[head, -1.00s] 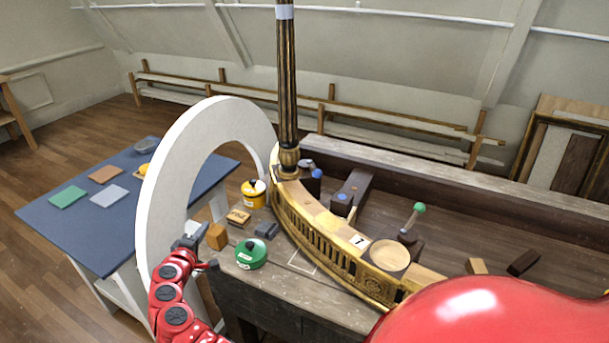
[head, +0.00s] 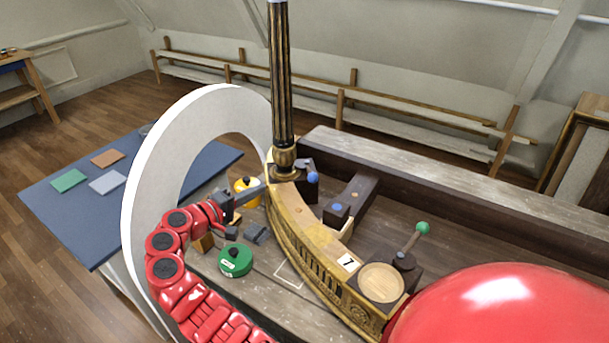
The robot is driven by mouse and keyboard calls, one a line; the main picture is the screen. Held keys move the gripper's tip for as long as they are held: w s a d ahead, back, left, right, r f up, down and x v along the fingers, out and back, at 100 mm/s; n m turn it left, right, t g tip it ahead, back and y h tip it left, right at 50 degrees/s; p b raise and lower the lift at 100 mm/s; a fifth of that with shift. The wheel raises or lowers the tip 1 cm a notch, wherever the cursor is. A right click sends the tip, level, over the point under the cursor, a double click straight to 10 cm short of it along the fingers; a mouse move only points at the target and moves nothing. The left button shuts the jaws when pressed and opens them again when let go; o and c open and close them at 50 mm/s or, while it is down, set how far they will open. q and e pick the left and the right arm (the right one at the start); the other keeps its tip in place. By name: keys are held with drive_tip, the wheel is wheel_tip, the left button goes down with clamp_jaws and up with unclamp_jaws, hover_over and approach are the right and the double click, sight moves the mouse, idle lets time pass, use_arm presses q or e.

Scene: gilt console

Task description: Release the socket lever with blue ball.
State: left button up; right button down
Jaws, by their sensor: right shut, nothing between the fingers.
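A lever with a blue ball (head: 313,177) sits on a dark block just right of the base of a tall black-and-gold column (head: 281,90). The column stands upright on the curved gilt console (head: 318,245). Part of the lever is too small to make out. My right gripper (head: 261,189) is shut and empty. It points right, close to the gilt edge, left of the column base and apart from the blue ball. Whether it touches the gilt edge I cannot tell. My left gripper is not in view.
A second lever has a green ball (head: 423,228) beside a round wooden socket (head: 381,283). A dark block with a blue spot (head: 337,208) lies between them. A large white ring (head: 140,190) stands left of my arm. Green (head: 235,262) and yellow (head: 245,184) canisters stand close by.

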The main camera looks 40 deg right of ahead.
drive_tip(key=p+x, duration=0.1)
drive_tip(key=x, duration=0.2)
drive_tip(key=p+x, duration=0.2)
drive_tip(key=x, duration=0.1)
drive_tip(key=p+x, duration=0.1)
drive_tip(key=x, duration=0.3)
drive_tip(key=shift+s+d+r, duration=0.15)
drive_tip(key=shift+r, duration=0.1)
drive_tip(key=shift+s+d+f+p, duration=0.25)
drive_tip(key=shift+s+d+p, duration=0.35)
drive_tip(key=shift+d+p, duration=0.35)
drive_tip(key=shift+s+d+f+p, duration=0.25)
drive_tip(key=shift+s+d+p, duration=0.1)
drive_tip(key=shift+s, duration=0.05)
drive_tip(key=shift+f, duration=0.15)
drive_tip(key=shift+d, duration=0.1)
